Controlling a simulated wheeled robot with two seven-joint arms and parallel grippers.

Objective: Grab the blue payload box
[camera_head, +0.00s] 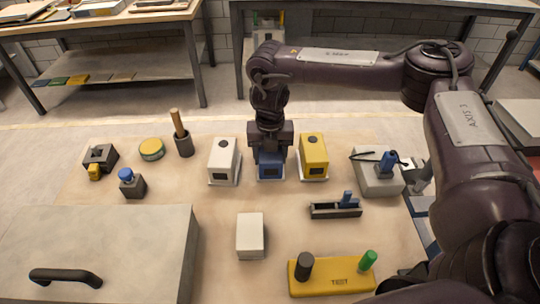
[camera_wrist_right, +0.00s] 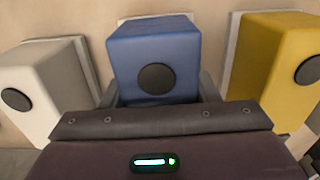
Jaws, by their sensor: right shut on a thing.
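The blue payload box (camera_head: 270,171) stands on the sandy bed between a white box and a yellow box. In the right wrist view the blue box (camera_wrist_right: 155,62), with a dark round disc on it, fills the space between my fingers. My right gripper (camera_head: 270,155) comes down over it from above and is shut on it; its fingers are partly hidden behind the wrist body in the wrist view. The box looks at the same level as its neighbours; I cannot tell whether it is lifted. My left gripper is not in view.
A white box (camera_head: 224,160) stands close on the left, a yellow box (camera_head: 313,157) close on the right. A plain white block (camera_head: 250,236) and a yellow TEST block (camera_head: 331,273) lie nearer. A grey lid with a handle (camera_head: 100,245) is front left.

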